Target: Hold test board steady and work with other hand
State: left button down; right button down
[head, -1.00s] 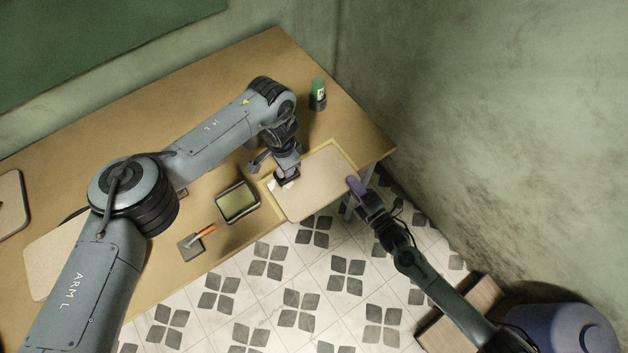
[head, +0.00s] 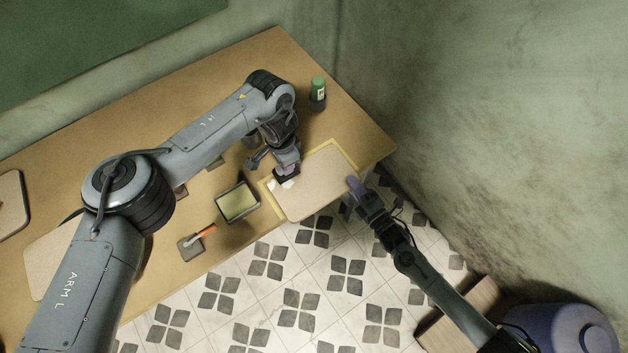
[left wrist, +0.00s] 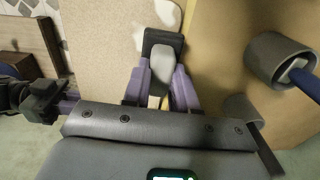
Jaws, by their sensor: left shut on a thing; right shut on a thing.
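The light tan test board (head: 315,185) lies at the table's front right edge, inside a yellow outline. My right gripper (head: 355,186) is shut on the board's right end. My left gripper (head: 288,166) is shut on a dark tool with a grey handle, over the board's left end. In the left wrist view the purple fingertips (left wrist: 162,88) grip this tool (left wrist: 163,50) at the board (left wrist: 100,45). White patches (head: 287,184) show on the board beside the tool. Whether the tool touches the board is hard to tell.
A tray with a yellowish inside (head: 238,203) stands left of the board. A flat tool with an orange handle (head: 205,231) lies nearer the front edge. Other boards (head: 12,203) lie far left.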

jog(key=shift+s+f, duration=0.1)
jog(key=shift+f, duration=0.1)
pick_arm(q)
jog(key=shift+s+r, duration=0.1)
jog(key=shift+r, duration=2.9)
pick_arm(e)
jog(key=c, duration=1.2)
grip_release()
jog(key=shift+r, duration=0.1)
pick_arm(q)
jog(key=shift+r, duration=0.1)
